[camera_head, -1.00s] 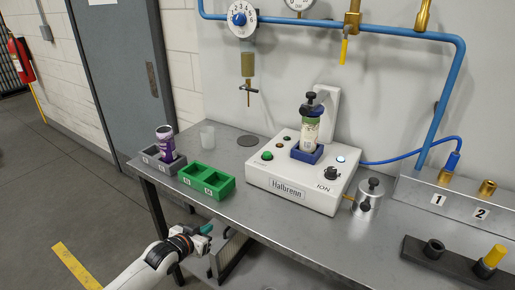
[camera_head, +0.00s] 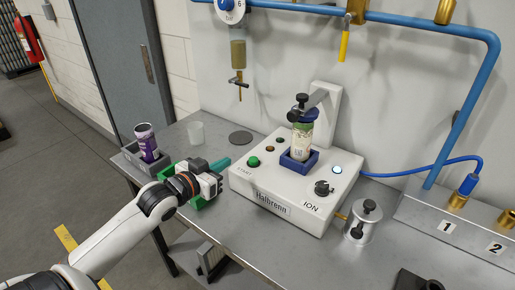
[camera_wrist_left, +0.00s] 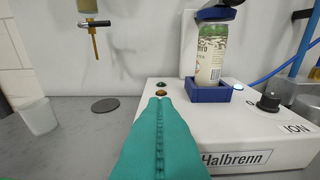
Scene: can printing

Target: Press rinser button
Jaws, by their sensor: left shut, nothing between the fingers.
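The white Halbrenn ION rinser (camera_head: 322,205) stands on the metal table. Its green START button (camera_head: 253,162) is on the left of its top. A green and white can (camera_head: 301,140) stands in the rinser's blue holder (camera_head: 298,163) under a black-knobbed clamp. My left gripper (camera_head: 222,164) is shut and empty, its teal fingers left of the green button and apart from it. In the left wrist view, the teal fingers (camera_wrist_left: 160,102) point at the rinser and hide the green button. An amber button (camera_wrist_left: 160,93) shows just past their tips. My right gripper is out of view.
A green tray (camera_head: 203,203) lies partly hidden behind my left wrist. A grey tray (camera_head: 132,158) holds a purple can (camera_head: 146,141). A metal canister (camera_head: 362,222) is right of the rinser. The front table strip is clear.

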